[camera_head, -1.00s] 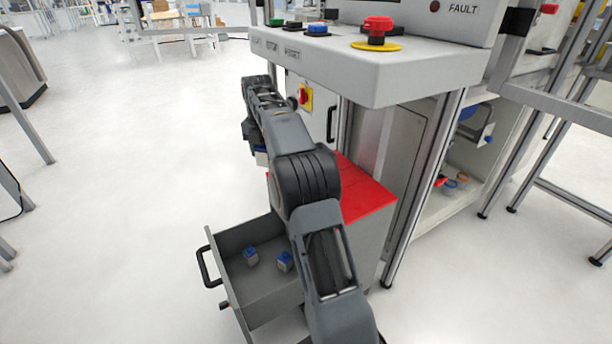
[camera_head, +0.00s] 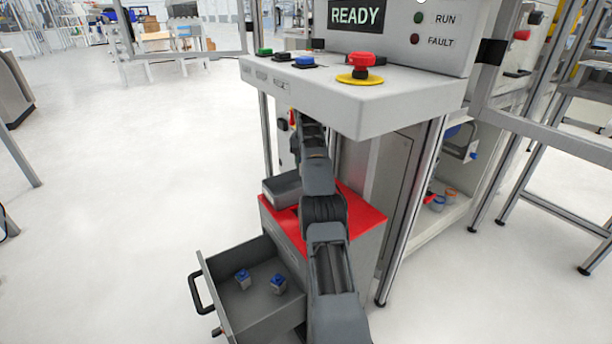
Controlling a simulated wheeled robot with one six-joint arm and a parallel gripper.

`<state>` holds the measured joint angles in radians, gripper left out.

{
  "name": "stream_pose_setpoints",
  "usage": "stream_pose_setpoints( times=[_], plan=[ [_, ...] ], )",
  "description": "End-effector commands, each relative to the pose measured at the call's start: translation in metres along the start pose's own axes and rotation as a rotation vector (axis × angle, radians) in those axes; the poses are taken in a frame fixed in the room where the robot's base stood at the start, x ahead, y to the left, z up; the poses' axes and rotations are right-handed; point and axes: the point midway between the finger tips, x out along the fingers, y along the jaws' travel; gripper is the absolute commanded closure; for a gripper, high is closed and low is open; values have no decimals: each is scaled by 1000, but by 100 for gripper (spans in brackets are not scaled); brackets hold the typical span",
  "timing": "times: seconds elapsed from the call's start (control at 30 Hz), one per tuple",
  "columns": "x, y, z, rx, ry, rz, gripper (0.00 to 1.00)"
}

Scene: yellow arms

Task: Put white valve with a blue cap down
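Two small pale valves with blue caps lie in the open grey drawer: a left valve (camera_head: 243,279) and a right valve (camera_head: 278,285). They stand apart on the drawer floor. My arm reaches up from the bottom, over the red cabinet top (camera_head: 362,212), to below the console. My gripper's fingers are hidden behind my arm links, so I cannot see whether they hold a valve. No valve shows on the visible part of the red top.
The drawer (camera_head: 214,284) juts out left of my arm. A grey open box (camera_head: 281,190) sits on the red top's left side. The console (camera_head: 358,112) with buttons and a red emergency stop (camera_head: 364,65) overhangs my arm. Open floor lies left.

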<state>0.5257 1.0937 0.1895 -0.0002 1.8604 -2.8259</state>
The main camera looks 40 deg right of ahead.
Motion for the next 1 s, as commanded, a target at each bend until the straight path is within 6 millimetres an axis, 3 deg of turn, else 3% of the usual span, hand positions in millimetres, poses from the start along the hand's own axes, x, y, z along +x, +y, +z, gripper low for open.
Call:
stream_pose_setpoints(
  times=[0.03,0.33,0.6,0.9,0.93,1.0],
  plan=[
    [11,0,0,0,-1,0,87],
    [23,0,0,1,-2,1,87],
    [55,1,1,1,-1,0,87],
    [56,1,1,1,-1,0,87],
    [56,1,1,1,-1,0,56],
    [56,1,1,1,-1,0,49]
  ],
)
